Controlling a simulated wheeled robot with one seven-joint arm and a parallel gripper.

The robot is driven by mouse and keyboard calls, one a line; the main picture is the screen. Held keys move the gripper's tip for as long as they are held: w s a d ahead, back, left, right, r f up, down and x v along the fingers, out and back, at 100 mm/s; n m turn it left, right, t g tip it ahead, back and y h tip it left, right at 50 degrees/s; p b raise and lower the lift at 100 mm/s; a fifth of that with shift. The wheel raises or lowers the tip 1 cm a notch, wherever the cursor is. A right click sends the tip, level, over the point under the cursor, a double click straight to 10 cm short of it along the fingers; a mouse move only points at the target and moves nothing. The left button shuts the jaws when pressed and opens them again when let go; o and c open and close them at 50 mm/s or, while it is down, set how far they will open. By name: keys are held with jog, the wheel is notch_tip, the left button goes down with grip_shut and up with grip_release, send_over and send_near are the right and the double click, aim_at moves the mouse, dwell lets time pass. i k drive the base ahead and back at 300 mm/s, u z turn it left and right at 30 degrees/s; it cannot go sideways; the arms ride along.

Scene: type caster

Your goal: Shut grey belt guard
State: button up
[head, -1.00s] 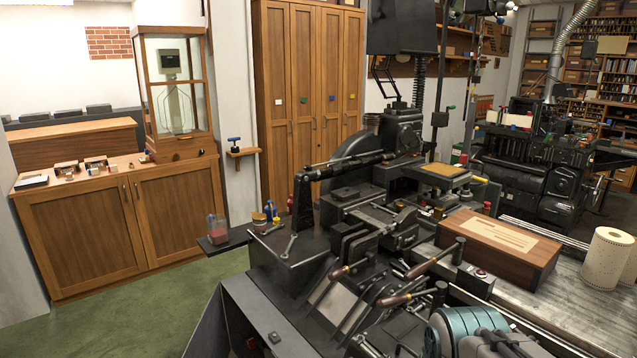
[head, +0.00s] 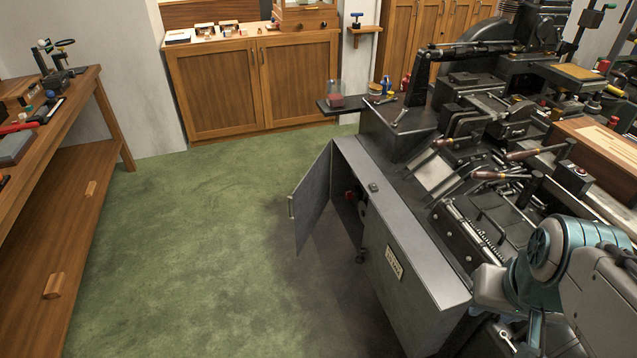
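The grey belt guard (head: 313,200) is a flat hinged panel on the side of the dark casting machine (head: 425,240). It stands open, swung out over the green floor, with a small handle (head: 291,207) near its free edge. Behind it the dark opening (head: 350,208) shows, with a small red part (head: 350,195) inside. My teal and grey arm is at the lower right, over the machine's near end and well apart from the guard. I cannot make out my gripper in the view.
Green floor (head: 200,250) lies clear left of the guard. A wooden workbench (head: 75,110) with tools runs along the left edge. A wooden cabinet (head: 215,90) stands at the back. A dark shelf (head: 345,104) with a jar juts out above the guard's far side.

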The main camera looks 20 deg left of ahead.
aim_at(311, 197)
jog(key=u, duration=2.4)
jog(key=i, duration=2.35)
jog(key=z, duration=2.6)
jog(key=k, duration=0.5)
jog(key=z, duration=0.75)
jog(key=i, duration=0.15)
jog(key=z, duration=0.1)
